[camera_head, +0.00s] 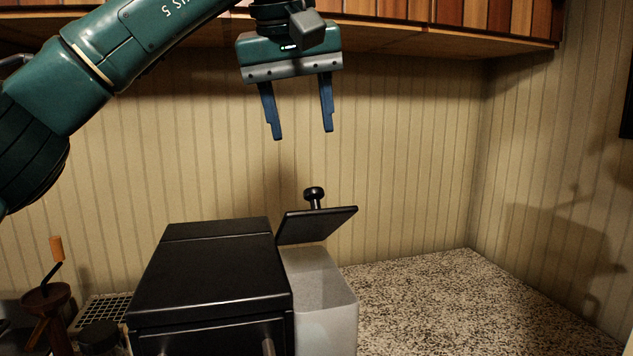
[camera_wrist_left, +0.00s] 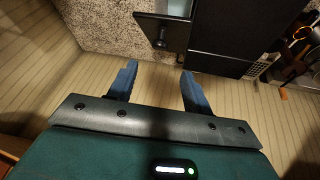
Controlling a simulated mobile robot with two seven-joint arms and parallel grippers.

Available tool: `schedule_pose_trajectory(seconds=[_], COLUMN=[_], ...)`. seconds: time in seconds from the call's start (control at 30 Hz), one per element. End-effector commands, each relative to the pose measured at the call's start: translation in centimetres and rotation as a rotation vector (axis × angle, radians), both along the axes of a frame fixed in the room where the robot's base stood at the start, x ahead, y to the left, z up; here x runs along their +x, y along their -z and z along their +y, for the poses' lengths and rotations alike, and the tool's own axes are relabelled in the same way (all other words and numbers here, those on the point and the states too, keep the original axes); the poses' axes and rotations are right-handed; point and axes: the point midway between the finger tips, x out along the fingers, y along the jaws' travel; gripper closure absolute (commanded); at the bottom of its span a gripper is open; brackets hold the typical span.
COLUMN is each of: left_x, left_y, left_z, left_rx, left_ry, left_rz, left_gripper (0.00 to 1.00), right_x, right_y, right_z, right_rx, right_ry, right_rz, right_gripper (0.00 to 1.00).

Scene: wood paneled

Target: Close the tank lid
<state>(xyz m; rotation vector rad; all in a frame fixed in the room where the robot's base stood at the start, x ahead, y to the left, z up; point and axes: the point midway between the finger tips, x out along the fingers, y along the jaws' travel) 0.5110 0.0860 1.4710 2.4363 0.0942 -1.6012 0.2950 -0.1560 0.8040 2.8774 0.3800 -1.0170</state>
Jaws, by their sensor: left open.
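The coffee machine (camera_head: 205,278) is a black box with a translucent grey tank (camera_head: 325,290) on its right side. The black tank lid (camera_head: 322,224) is raised and tilted above the tank, with a round black knob (camera_head: 314,193) standing up from it. My left gripper (camera_head: 303,136) is open and empty, fingers pointing down, above the lid and apart from it. The left wrist view shows the lid (camera_wrist_left: 179,33) and its knob (camera_wrist_left: 160,43) beyond the gripper's fingertips (camera_wrist_left: 159,68). My right gripper is in neither view.
A wooden cabinet (camera_head: 420,38) hangs above, close over my left gripper. The speckled counter (camera_head: 450,295) right of the tank is clear. A hand grinder (camera_head: 48,295) and a wire rack (camera_head: 95,310) stand at the left. The paneled wall is behind.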

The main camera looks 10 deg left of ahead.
Motion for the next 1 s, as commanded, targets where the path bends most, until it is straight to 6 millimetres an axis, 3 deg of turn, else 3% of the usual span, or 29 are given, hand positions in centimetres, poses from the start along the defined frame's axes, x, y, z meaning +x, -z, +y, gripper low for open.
schedule_pose_trajectory(seconds=[0.2, 0.5, 0.7, 1.0], left_x=[2.0, 3.9, 4.4, 4.4], left_y=[4.5, 9.0, 10.0, 10.1], left_z=[-0.3, -0.7, -0.7, -0.8], left_rx=[0.002, 0.002, 0.001, 0.001], left_ry=[-0.001, 0.001, 0.000, 0.000], left_rz=[0.005, 0.003, 0.001, 0.000], left_gripper=[0.50, 0.50, 0.50, 0.53], right_x=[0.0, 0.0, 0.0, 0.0], right_y=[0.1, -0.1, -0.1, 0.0], right_z=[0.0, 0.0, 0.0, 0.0], right_rx=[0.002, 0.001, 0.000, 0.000], right_ry=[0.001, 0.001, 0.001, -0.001], right_rz=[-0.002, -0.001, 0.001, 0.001], right_gripper=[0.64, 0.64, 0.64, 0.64])
